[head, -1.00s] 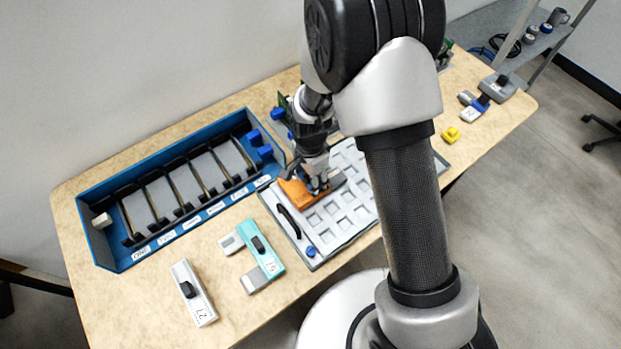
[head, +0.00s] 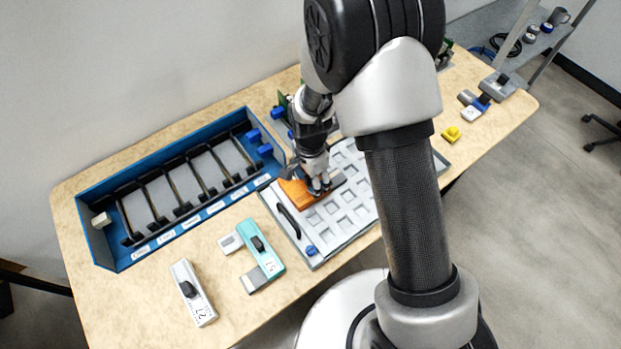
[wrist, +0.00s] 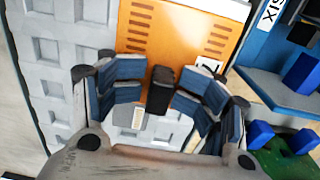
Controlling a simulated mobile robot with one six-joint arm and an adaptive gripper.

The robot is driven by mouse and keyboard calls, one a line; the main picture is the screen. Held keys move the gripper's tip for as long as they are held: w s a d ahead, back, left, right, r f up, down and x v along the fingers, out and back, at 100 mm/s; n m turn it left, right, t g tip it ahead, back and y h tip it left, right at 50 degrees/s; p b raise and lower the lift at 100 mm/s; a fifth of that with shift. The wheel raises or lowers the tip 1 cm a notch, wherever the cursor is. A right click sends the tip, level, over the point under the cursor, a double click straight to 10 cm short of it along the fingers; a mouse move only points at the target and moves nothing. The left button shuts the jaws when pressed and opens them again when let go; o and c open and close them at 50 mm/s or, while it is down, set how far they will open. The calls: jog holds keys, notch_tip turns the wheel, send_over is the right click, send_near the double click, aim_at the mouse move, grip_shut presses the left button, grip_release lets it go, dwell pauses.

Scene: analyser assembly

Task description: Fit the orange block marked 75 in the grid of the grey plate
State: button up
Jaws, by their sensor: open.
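The orange block (head: 297,193) lies on the far left part of the grey plate (head: 325,238), over its grid of square pockets. In the wrist view the orange block (wrist: 185,35) has rows of dark slots and a black upright handle (wrist: 160,90). A small part of a white label shows on it; its number cannot be read. My gripper (head: 320,187) is just above the block. In the wrist view the fingers of my gripper (wrist: 160,98) stand open on either side of the black handle, apart from it. Whether the block sits fully down in the pockets is hidden.
A blue rack (head: 103,247) with several slots stands left of the plate, close to the block. A teal block (head: 262,250) and a white block (head: 193,292) lie on the table in front. A small yellow part (head: 451,134) lies at the right. A green board (wrist: 285,160) is near my gripper.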

jog(key=shift+o, duration=1.4)
jog(key=shift+f, duration=0.1)
jog(key=shift+o, duration=0.3)
jog(key=shift+s, duration=0.1)
jog(key=shift+r, duration=0.3)
jog(key=shift+w+a, duration=0.1)
jog(key=shift+w, duration=0.15)
dwell(0.5)
jog(key=shift+s+d, duration=0.3)
jog(key=shift+s, duration=0.25)
dwell(1.1)
dwell(0.3)
jog(key=shift+w+a+r+p, duration=0.1)
jog(key=shift+r+p, duration=1.25)
jog(key=shift+r, duration=0.45)
jog(key=shift+w+r+p, duration=0.1)
jog(key=shift+r+p, duration=1.25)
jog(key=shift+r, duration=0.4)
jog(key=shift+r, duration=0.1)
